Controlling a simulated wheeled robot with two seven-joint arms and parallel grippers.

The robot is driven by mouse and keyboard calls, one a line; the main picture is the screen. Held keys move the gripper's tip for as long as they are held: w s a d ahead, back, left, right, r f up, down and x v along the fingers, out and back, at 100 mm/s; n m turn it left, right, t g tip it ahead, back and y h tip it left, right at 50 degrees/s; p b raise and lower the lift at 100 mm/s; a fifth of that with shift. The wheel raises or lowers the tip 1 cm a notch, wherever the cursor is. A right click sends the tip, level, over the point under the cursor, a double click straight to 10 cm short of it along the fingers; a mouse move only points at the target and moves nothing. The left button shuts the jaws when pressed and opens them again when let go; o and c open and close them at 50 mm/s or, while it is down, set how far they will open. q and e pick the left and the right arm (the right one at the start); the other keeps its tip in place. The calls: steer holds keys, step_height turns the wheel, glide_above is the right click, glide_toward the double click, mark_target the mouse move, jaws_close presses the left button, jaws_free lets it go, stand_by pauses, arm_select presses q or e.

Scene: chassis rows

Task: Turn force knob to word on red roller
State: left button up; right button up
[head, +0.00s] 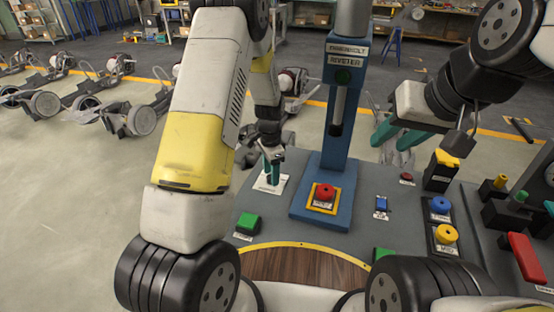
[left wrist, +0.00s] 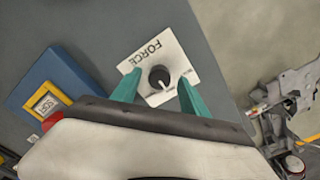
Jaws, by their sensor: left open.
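The force knob (left wrist: 159,77) is a small round black knob on a white plate (left wrist: 153,52) marked FORCE. A light mark shows on its lower side; the small words around it are too small to read. My left gripper (left wrist: 160,80) is open, one teal finger on each side of the knob; I cannot tell whether they touch it. In the head view my left gripper (head: 271,168) points down at the white plate (head: 270,184), the knob hidden. My right gripper (head: 402,138) hangs at the upper right, away from the knob. A red roller-like part (head: 525,257) lies at the right edge, its label unreadable.
A blue riveter post (head: 334,150) stands right of the plate. Its base has a red button (head: 325,191) in a yellow frame; a nearby label seems to read SOFT in the wrist view (left wrist: 47,104). Green, blue and yellow buttons stand around the grey panel.

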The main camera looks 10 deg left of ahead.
arm_select(q)
steer(key=shift+f, duration=0.5)
jaws_close()
steer(key=shift+n, duration=0.4)
steer(key=n, duration=0.5)
steer(key=shift+n, duration=0.3)
steer(key=n, duration=0.5)
steer(key=shift+n, duration=0.4)
